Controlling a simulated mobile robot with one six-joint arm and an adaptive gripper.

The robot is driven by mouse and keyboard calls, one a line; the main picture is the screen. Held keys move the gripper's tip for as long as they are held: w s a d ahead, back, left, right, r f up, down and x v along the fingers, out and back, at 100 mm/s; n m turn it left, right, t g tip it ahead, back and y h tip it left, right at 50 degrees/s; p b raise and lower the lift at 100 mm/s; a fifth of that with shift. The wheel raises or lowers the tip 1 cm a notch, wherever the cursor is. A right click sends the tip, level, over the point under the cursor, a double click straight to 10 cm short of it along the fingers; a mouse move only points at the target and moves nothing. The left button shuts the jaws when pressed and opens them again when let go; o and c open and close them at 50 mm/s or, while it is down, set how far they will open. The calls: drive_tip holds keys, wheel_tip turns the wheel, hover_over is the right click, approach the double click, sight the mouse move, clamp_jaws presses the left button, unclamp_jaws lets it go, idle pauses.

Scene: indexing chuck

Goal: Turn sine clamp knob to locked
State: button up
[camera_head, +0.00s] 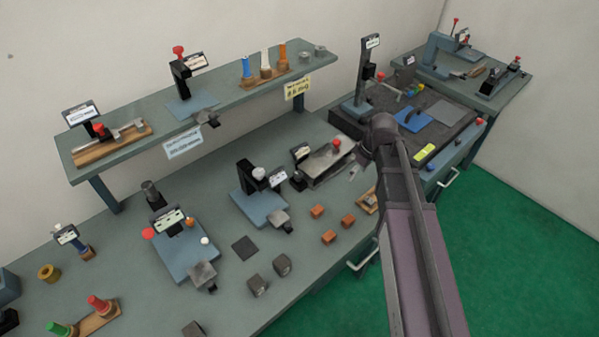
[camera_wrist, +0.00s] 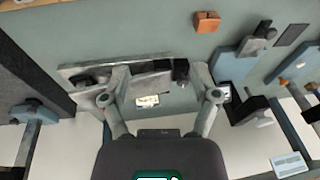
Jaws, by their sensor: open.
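A low grey metal fixture (camera_head: 322,168) stands on the bench beside my arm, with a red knob (camera_head: 336,143) on top and a small white label sign (camera_head: 301,152) behind it. It may be the sine clamp, but I cannot read the label. In the wrist view the fixture's plate (camera_wrist: 148,83) lies beneath and between my fingers, with a dark round part (camera_wrist: 181,67) near the right finger. The red knob cannot be made out there. My gripper (camera_wrist: 160,72) is open and empty above the fixture. Its fingertips are hidden in the head view.
Orange blocks (camera_head: 329,237) lie in front of the fixture, and a blue fixture (camera_head: 262,208) stands to its left. A dark tray (camera_head: 440,128) with a tall post (camera_head: 362,80) is to the right. The raised shelf (camera_head: 220,98) runs behind.

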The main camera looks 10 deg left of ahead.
drive_tip(key=w+a+r+n+y, duration=0.1)
drive_tip(key=w+a+n, duration=0.2)
drive_tip(key=a, duration=0.4)
drive_tip(key=w+a+r+n+y+p, duration=0.1)
drive_tip(key=w+a+n, duration=0.2)
drive_tip(key=a+n, duration=0.2)
drive_tip(key=shift+a+n+g, duration=0.3)
drive_tip(key=shift+a+g, duration=0.1)
drive_tip(key=shift+a, duration=0.5)
drive_tip(key=shift+f, duration=0.1)
drive_tip(key=b, duration=0.5)
approach(298, 175)
drive_tip(key=b+x, duration=0.7)
drive_tip(key=x, duration=0.2)
drive_tip(key=shift+b, duration=0.4)
drive_tip(key=shift+c, duration=0.3)
clamp_jaws()
